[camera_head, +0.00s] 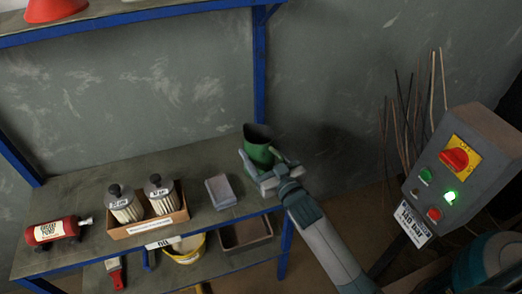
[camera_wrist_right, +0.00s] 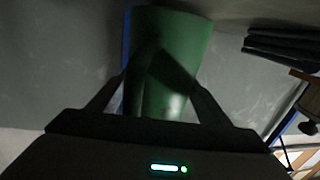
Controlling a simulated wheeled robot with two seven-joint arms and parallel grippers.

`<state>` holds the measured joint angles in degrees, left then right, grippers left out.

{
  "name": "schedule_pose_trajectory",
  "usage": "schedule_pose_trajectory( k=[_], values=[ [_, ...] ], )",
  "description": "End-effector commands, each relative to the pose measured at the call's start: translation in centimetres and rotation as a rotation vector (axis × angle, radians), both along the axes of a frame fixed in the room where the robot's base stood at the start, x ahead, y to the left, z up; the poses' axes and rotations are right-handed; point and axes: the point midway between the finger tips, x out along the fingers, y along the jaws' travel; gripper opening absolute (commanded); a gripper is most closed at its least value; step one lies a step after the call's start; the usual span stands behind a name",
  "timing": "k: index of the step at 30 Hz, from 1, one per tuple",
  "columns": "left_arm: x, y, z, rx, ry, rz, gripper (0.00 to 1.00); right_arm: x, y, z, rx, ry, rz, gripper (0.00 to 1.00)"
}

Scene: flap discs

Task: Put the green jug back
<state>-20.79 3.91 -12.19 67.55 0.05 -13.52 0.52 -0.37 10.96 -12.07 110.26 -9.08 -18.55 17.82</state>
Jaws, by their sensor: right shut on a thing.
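The green jug (camera_head: 258,148) is near the right end of the shelf's middle board (camera_head: 110,170), beside the blue upright. My right gripper (camera_head: 262,172) is shut on the jug; its arm reaches in from the lower right. In the right wrist view the jug (camera_wrist_right: 165,65) fills the space between the two fingers (camera_wrist_right: 158,100). The jug's base is hidden behind the gripper, so I cannot tell whether it touches the board. My left gripper is not in view.
Left of the jug are a grey-blue block (camera_head: 220,191), a cardboard box (camera_head: 150,222) with two filter cartridges, and a red bottle (camera_head: 57,231). A brown tray (camera_head: 245,234) and a yellow bucket (camera_head: 185,250) sit below. A control box (camera_head: 465,165) stands at right.

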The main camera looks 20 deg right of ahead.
Motion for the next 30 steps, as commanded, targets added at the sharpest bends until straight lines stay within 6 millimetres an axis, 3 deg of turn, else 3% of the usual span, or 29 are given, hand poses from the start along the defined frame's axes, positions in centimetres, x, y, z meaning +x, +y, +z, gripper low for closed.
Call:
schedule_pose_trajectory(
  k=[15,16,18,30],
  values=[
    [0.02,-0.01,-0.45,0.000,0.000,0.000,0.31,0.02,0.01,-0.68,0.001,-0.004,0.000,0.31],
    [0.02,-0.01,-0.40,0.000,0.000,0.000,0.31,0.02,0.01,-0.60,0.001,-0.005,0.000,0.78],
    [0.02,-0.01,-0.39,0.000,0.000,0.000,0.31,0.02,0.01,-0.61,0.001,-0.004,0.000,0.93],
    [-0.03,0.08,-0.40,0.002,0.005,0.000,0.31,-0.02,0.01,-0.87,0.000,0.001,0.000,0.93]
  ],
)
